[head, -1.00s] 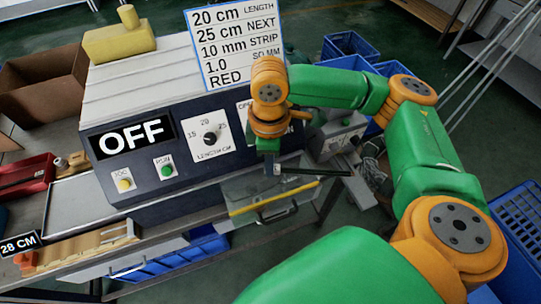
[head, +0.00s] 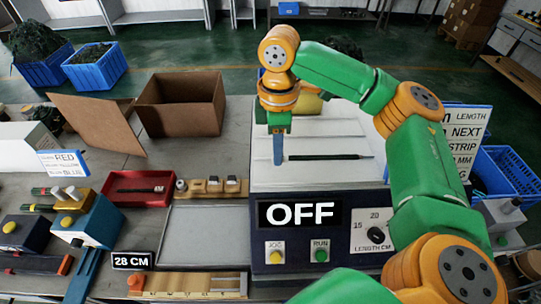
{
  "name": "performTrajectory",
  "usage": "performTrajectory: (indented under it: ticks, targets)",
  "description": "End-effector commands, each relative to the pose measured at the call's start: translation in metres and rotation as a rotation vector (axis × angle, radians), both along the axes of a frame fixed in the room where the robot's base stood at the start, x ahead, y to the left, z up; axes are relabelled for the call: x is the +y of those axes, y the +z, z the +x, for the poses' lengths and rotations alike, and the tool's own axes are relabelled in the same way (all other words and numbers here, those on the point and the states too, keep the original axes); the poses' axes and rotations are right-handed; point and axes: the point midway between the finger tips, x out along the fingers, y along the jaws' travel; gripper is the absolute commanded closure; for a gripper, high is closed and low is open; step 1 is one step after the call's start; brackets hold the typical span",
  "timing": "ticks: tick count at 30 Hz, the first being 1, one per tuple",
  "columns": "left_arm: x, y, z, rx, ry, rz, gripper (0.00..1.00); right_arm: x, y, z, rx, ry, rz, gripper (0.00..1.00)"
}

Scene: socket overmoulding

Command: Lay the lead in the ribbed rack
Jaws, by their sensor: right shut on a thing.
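The lead (head: 335,157) is a short dark cable, lying level in the picture over the pale top of the machine. My right gripper (head: 279,158) comes down from above at its left end and is shut on it; the grip itself is partly hidden by the finger. No rack with clear ribs stands out. A wooden strip with small blocks (head: 212,187) lies left of the machine, and a long wooden board (head: 195,285) lies at the front by the 28 CM sign; I cannot tell which is the rack. My left gripper is not in view.
The machine's dark front (head: 300,240) reads OFF. A red tray (head: 118,198) with a dark piece in it, blue devices (head: 100,222) and an open cardboard box (head: 182,108) stand left. A bare grey plate (head: 205,235) lies between the wooden pieces.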

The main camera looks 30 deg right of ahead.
Motion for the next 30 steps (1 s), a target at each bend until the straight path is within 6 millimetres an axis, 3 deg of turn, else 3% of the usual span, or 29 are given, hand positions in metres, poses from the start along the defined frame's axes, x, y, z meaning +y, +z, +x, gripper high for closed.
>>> performTrajectory:
  ticks: [10, 18, 28, 29, 30]
  targets:
    - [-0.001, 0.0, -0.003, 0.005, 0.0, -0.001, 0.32, 0.0, -0.001, 0.0, 0.003, 0.005, -0.001, 1.0]
    - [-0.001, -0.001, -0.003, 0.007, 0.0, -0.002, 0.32, 0.0, -0.027, 0.0, 0.003, 0.005, -0.001, 1.0]
    - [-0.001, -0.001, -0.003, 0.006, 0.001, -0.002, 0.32, 0.0, -0.031, 0.0, 0.001, 0.004, -0.002, 1.0]
    - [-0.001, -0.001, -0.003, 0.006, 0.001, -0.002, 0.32, 0.0, -0.031, 0.0, 0.001, 0.004, -0.002, 0.68]
    - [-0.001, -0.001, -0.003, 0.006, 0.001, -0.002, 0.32, 0.0, -0.031, 0.0, 0.001, 0.004, -0.002, 0.57]
